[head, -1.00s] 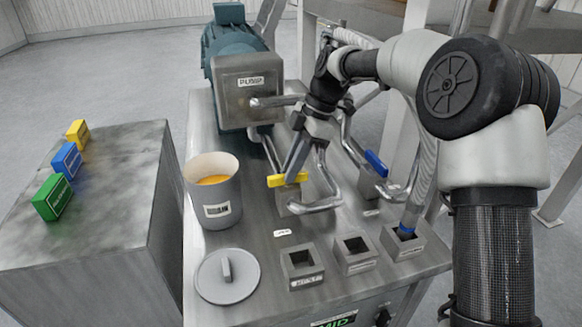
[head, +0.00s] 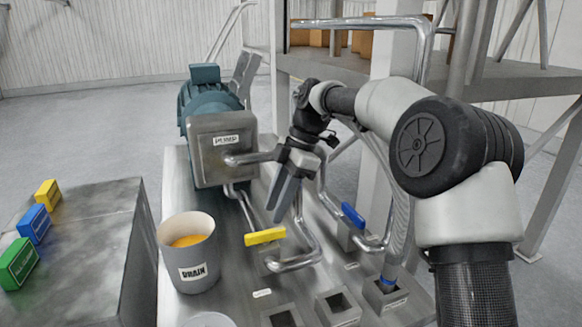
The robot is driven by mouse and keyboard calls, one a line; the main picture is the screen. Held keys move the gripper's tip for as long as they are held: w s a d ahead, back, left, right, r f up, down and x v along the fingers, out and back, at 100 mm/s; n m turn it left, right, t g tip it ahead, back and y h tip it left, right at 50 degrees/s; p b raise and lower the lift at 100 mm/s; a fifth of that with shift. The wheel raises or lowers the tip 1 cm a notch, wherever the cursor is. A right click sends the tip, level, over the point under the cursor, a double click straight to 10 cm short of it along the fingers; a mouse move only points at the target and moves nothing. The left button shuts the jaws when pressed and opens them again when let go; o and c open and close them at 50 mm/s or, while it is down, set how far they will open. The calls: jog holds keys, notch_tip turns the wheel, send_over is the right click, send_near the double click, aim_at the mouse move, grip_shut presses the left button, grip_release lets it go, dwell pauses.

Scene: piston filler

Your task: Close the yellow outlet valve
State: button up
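The yellow outlet valve handle (head: 264,237) is a short bar lying roughly left to right in the picture, on a valve body (head: 270,262) in the bent steel piping. I cannot tell exactly how it is aligned with its pipe. My gripper (head: 284,205) points down just above and right of the handle, with its fingertips apparently a small gap away. The fingers stand close together and overlap from this angle, so their opening is unclear. I see nothing held between them.
A blue valve handle (head: 353,215) stands to the right. The grey DRAIN pot (head: 187,265) with orange contents is on the left. The pump (head: 222,150) is behind. Square sockets (head: 338,306) line the front. Yellow, blue and green blocks (head: 34,225) sit on the left cabinet (head: 100,235).

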jog(key=p+v, duration=0.1)
jog(key=v, duration=1)
jog(key=shift+r+p, duration=0.2)
jog(key=shift+p, duration=0.1)
jog(key=shift+r, duration=0.1)
jog(key=s+d+r+m+t+h, duration=0.2)
jog(key=s+d+m, duration=0.3)
jog(key=s+m, duration=0.15)
jog(key=s+d+r+m+t+h, duration=0.1)
jog(key=s+d+m+t, duration=0.1)
jog(key=s+d+m, duration=0.5)
jog(key=s+d+f+m+t, duration=0.1)
jog(key=s+d+f+m, duration=0.1)
jog(key=s, duration=0.3)
jog(key=s+d+f+m+t, duration=0.1)
jog(key=s+d+f+m, duration=0.1)
jog(key=s+f+m, duration=0.2)
jog(key=s+d+f+m+t+h, duration=0.1)
jog(key=s+d+f+m, duration=0.2)
jog(key=s, duration=0.4)
jog(key=shift+m+t, duration=0.3)
jog(key=shift+m, duration=0.15)
